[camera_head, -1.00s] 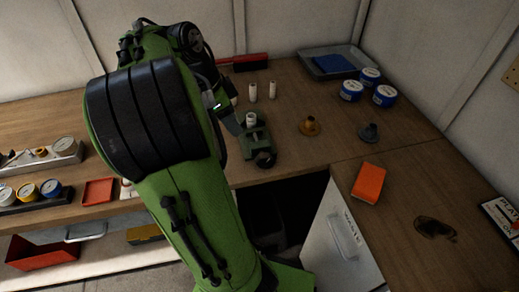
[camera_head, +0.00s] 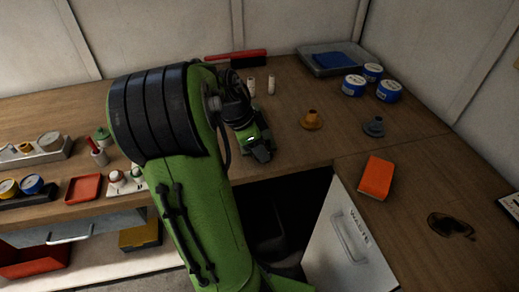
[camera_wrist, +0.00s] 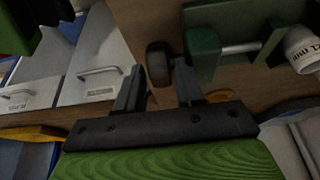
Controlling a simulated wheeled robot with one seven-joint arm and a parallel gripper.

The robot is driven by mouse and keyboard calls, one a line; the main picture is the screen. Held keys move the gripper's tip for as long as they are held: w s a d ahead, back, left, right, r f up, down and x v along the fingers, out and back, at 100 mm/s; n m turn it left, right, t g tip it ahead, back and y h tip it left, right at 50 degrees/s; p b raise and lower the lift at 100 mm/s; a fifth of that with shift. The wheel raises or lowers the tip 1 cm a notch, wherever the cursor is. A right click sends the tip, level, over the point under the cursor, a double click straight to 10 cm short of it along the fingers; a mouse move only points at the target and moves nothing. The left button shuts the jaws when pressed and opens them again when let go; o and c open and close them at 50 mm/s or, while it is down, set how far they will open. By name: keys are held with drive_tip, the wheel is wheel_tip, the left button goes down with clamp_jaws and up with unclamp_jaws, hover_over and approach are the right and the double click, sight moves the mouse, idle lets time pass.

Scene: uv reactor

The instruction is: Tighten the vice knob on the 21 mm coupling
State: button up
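In the wrist view the green vice (camera_wrist: 204,55) stands at the upper right, with a bare metal rod across its gap. The white coupling (camera_wrist: 303,45) is in it at the right edge; its printed label is too partial to read. The black round vice knob (camera_wrist: 157,60) lies between the tips of my gripper (camera_wrist: 160,80), whose two dark fingers are apart, one on each side. A small gap seems to show beside the knob; contact cannot be told. In the head view my gripper (camera_head: 262,153) is over the vice's place and hides most of it.
Two white cylinders (camera_head: 271,86) stand behind my gripper. A brass funnel-like piece (camera_head: 311,121), a grey one (camera_head: 374,127) and an orange block (camera_head: 375,178) lie to the right. Blue-white tins (camera_head: 389,91) stand farther back. The waste drawer (camera_head: 345,240) is below the bench edge.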

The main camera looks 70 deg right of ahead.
clamp_jaws()
drive_tip(key=shift+s+d, duration=0.1)
drive_tip(key=shift+s, duration=0.05)
